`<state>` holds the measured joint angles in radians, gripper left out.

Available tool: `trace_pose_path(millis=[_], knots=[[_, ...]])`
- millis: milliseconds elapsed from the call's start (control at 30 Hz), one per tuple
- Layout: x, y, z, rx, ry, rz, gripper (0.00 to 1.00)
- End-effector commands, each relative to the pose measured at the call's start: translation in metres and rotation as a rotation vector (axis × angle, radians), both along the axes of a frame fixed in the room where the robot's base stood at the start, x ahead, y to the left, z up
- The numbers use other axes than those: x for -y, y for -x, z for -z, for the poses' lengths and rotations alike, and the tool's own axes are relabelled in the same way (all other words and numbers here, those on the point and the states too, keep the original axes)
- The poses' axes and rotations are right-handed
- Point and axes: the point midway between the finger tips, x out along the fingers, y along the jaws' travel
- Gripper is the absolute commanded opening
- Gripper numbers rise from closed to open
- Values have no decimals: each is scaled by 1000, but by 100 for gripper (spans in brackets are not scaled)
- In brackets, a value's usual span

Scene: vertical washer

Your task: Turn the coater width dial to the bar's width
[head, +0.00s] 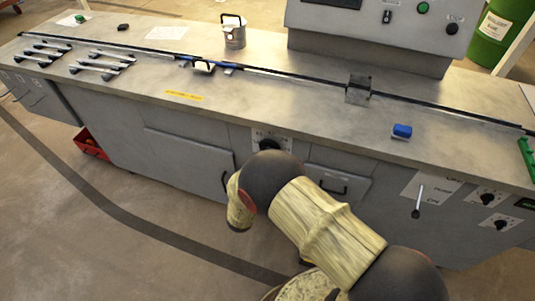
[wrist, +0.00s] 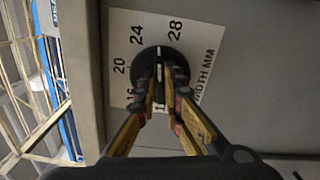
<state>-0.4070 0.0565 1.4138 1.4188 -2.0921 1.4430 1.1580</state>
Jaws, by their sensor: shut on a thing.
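The width dial is a round black knob (wrist: 161,60) on a white plate (wrist: 122,52) marked 16, 20, 24, 28 and WIDTH MM in the wrist view. A white line on the knob points up, between 24 and 28. My gripper (wrist: 161,92) is shut on the knob, one finger on each side. In the head view the dial (head: 270,144) shows on the cabinet front just above my arm, which hides my gripper. Several pale bars (head: 100,63) lie on the left of the bench top. Which bar sets the width cannot be told.
A dark rail (head: 300,78) runs along the bench top, with a blue-and-white fixture (head: 204,66) and a dark bracket (head: 358,89) on it. A drawer handle (head: 333,188) and a lever (head: 417,205) are right of the dial.

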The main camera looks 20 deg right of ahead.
Motion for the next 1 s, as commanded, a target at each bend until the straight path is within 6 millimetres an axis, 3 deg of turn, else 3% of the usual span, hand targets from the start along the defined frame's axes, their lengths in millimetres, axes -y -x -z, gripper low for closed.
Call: trace_pose_path(millis=[1000], knots=[[-2, 0, -3, -572, 783, -3, 0]])
